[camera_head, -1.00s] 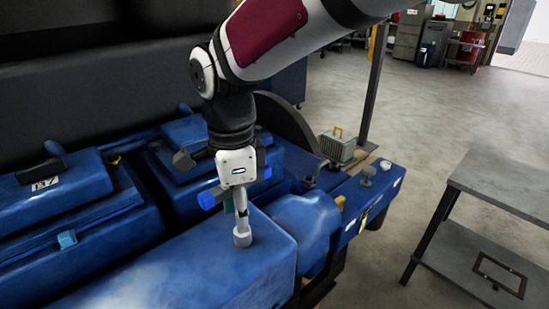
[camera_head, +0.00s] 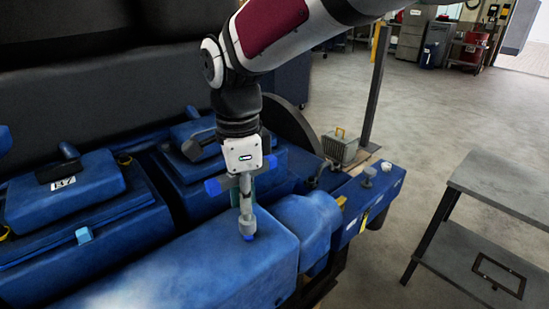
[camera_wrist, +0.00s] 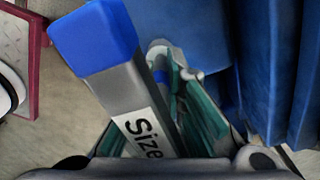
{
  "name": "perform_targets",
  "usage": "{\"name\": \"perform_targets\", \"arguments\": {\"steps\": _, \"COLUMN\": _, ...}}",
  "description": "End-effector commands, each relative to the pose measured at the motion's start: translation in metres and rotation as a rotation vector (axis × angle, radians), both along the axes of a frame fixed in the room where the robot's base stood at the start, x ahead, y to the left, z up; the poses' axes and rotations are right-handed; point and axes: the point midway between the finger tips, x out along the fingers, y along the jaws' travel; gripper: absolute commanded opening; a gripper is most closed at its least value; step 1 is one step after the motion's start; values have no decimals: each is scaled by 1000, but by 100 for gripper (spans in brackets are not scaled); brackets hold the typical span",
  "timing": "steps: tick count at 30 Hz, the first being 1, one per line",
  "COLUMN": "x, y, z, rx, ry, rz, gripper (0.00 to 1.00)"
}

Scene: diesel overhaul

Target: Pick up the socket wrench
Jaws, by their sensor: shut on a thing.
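The socket wrench (camera_head: 246,208) is a grey T-shaped tool with blue ends on its crossbar. Its shaft hangs down to a socket and a blue tip over the blue engine housing (camera_head: 190,265). I cannot tell whether the tip touches the housing. My gripper (camera_head: 246,186) points down and is shut on the wrench just below the palm. In the wrist view, the wrench's crossbar (camera_wrist: 121,88) is close up, with a blue end and a "Size" label. The green finger pads show behind it, and the exact contact is partly hidden.
Blue engine covers (camera_head: 65,188) stand to the left, with a dark mass behind them. A small grey box (camera_head: 340,148) sits beyond the engine's right end. A grey table with a lower shelf (camera_head: 495,185) stands at the right. The floor between is clear.

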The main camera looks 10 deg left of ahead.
Motion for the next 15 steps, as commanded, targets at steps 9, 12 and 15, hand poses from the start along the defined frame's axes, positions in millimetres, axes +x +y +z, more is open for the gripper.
{"name": "perform_targets", "arguments": {"steps": 9, "x": -52, "y": -16, "z": 20, "rx": -1, "ry": 0, "rz": -1, "gripper": 0}}
{"name": "perform_targets", "arguments": {"steps": 12, "x": -69, "y": -23, "z": 20, "rx": 2, "ry": -4, "rz": 3, "gripper": 0}}
{"name": "perform_targets", "arguments": {"steps": 15, "x": -90, "y": -33, "z": 20, "rx": 1, "ry": -3, "rz": 1, "gripper": 0}}
